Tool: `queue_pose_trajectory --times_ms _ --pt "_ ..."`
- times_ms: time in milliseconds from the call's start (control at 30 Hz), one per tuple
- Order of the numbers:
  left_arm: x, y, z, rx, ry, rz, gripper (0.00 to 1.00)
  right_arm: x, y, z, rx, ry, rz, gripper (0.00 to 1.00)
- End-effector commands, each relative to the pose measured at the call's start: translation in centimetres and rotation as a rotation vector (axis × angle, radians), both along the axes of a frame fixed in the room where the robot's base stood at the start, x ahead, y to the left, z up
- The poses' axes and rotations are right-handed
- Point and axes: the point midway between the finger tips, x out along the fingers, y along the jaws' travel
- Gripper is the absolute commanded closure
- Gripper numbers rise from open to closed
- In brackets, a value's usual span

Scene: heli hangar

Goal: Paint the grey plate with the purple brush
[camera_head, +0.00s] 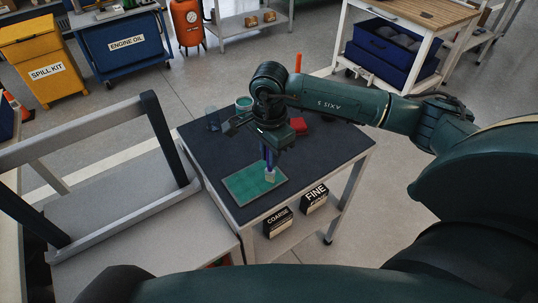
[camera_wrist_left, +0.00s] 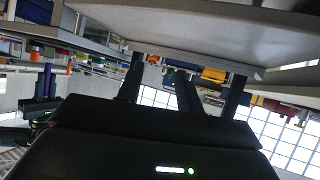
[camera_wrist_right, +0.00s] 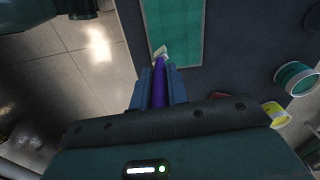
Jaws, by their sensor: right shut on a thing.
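The plate (camera_head: 246,184) lies flat on the dark table top (camera_head: 325,150); its visible face is green, with a paler edge. It also shows in the right wrist view (camera_wrist_right: 172,30). My right gripper (camera_head: 271,150) is above the plate, shut on the purple brush (camera_wrist_right: 160,88). The brush points down, and its pale bristles (camera_head: 269,175) are at the plate's right part; whether they touch is unclear. A jar of green paint (camera_head: 244,104) stands behind the gripper. My left gripper (camera_wrist_left: 160,75) has its fingers apart and holds nothing visible.
A clear glass (camera_head: 212,118) and a red block (camera_head: 299,127) are on the table. Boxes marked COARSE (camera_head: 278,222) and FINE (camera_head: 314,198) sit on the lower shelf. A grey bench with a frame (camera_head: 150,240) stands close at the left. Floor is free at the right.

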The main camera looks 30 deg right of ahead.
Motion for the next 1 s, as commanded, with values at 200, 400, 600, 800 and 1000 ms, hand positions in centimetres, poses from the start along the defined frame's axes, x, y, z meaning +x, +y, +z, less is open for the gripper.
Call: queue_pose_trajectory --times_ms 200,400,600,800,1000 --pt "-0.1 0.1 1.0 0.016 0.004 0.001 0.64 0.3 -0.4 3.2 0.000 -0.005 -0.008 1.00" --pt "-0.4 0.1 0.8 0.015 0.031 0.012 0.64 0.5 -0.6 5.0 -0.001 -0.006 -0.013 1.00" --pt "-0.4 0.6 0.9 0.024 0.046 0.024 0.64 0.6 -0.8 6.8 0.000 -0.006 -0.018 1.00" --pt "-0.5 0.9 0.8 0.030 0.054 0.028 0.64 0.6 -1.0 7.5 0.000 -0.005 -0.021 1.00" --pt "-0.5 0.9 0.6 0.031 0.056 0.029 0.64 0.6 -1.0 7.5 0.000 -0.005 -0.021 1.00"
